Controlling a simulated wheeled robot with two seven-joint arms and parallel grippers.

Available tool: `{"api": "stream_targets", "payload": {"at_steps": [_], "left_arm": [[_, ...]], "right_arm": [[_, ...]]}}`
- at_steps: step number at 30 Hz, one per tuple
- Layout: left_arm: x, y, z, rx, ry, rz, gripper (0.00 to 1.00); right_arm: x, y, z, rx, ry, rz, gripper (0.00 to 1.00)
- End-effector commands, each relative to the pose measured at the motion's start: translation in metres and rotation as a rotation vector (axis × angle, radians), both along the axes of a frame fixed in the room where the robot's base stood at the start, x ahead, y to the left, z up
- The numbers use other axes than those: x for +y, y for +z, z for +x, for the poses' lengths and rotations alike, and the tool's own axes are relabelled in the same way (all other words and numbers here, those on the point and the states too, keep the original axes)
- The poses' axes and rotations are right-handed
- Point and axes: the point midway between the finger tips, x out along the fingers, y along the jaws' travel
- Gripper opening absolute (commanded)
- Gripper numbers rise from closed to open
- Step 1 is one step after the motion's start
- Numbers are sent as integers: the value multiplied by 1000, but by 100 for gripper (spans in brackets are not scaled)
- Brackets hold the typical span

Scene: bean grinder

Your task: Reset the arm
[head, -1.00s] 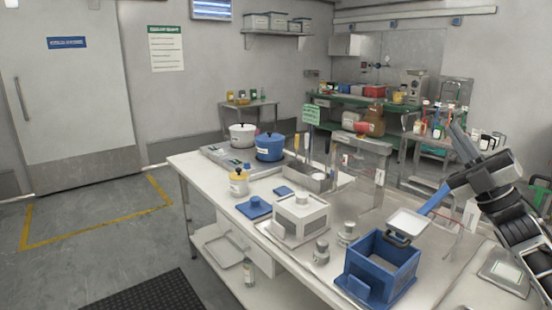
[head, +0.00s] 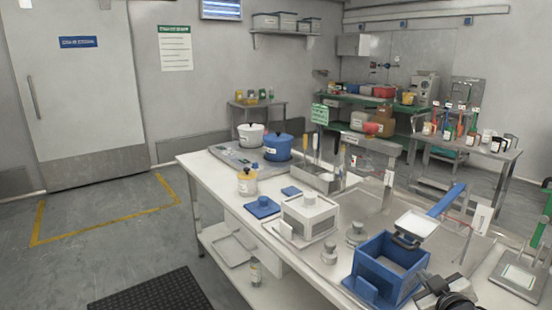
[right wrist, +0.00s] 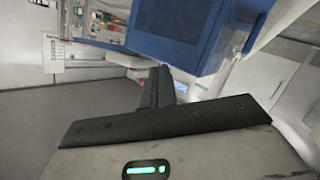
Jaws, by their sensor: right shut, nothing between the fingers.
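My right gripper (head: 432,284) is low at the right in the head view, just right of the blue open-topped box (head: 388,268). In the right wrist view its dark fingers (right wrist: 158,88) are together with nothing between them, close to a blue box wall (right wrist: 190,35). I cannot tell whether they touch it. A white scoop-like tray (head: 416,222) with a blue handle (head: 447,200) is at the blue box's back right edge. A white box-shaped unit (head: 310,216) stands on a tray to the left. My left gripper is not in view.
The long white table (head: 207,172) holds a blue pot (head: 277,149), a white pot (head: 251,135), a yellow-topped jar (head: 246,184) and small metal weights (head: 356,234). A scale-like device (head: 522,272) stands at the right. The floor on the left is free.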

Motion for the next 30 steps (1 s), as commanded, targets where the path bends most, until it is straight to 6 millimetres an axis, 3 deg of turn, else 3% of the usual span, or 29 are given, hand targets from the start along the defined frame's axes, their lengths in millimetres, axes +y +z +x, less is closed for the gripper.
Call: {"api": "stream_targets", "payload": {"at_steps": [1,5,7,10,15,18,21,22,30], "left_arm": [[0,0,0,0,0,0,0],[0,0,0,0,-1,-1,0],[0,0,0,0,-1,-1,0],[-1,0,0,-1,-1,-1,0],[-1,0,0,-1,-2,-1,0],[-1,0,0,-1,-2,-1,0],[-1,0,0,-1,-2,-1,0],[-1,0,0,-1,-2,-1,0],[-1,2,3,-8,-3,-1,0]], "right_arm": [[22,-28,-21,43,24,35,0],[73,-82,-76,140,70,126,0],[102,-108,-114,198,87,186,0],[139,-136,-169,276,98,275,0],[183,-156,-245,377,86,401,0],[196,-158,-271,411,74,444,3],[202,-159,-282,425,68,464,31],[202,-159,-283,426,68,467,34],[202,-159,-283,428,69,466,34]]}}
